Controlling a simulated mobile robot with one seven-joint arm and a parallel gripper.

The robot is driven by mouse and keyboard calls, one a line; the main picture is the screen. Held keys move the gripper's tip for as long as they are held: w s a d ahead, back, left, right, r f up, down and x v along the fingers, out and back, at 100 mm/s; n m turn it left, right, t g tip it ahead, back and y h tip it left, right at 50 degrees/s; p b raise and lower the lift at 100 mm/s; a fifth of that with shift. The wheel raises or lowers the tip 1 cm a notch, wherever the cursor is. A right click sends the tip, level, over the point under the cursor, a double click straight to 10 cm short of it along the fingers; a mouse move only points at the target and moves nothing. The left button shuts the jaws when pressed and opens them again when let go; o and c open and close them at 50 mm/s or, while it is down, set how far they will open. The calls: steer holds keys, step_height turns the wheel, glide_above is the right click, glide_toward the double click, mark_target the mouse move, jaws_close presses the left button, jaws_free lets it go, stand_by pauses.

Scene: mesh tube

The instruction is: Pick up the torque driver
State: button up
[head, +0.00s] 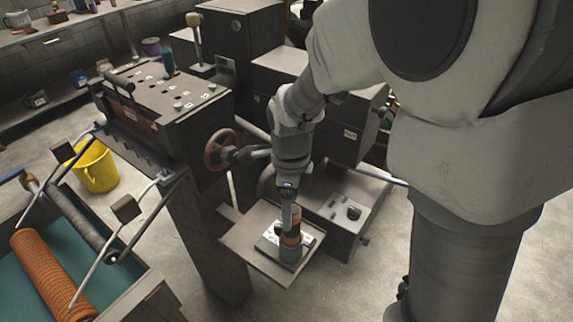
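What looks like the torque driver (293,240), a dark upright cylinder with an orange band, stands on a small flat shelf (247,245) over a white printed sheet or plate (268,245). My gripper (290,216) points down at its top from above. The gripper's fingers overlap the upper part of the driver. The view is too small to tell whether they touch it or how far apart they are. The driver's upper end is partly hidden by my gripper.
A machine with a red handwheel (221,150) stands left of my gripper. A grey block with a recess (347,213) is close on the right. An orange mesh roll (50,272) lies at lower left. A yellow bucket (95,168) stands on the floor.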

mark_target(291, 234)
steer(key=shift+s+d+f+b, duration=0.1)
steer(key=shift+f+b, duration=0.1)
steer(key=shift+f, duration=1.35)
steer(key=shift+d+f+b, duration=0.1)
steer(key=shift+f+b, duration=0.05)
steer(key=shift+f, duration=1.4)
steer(key=shift+c, duration=0.2)
jaws_close()
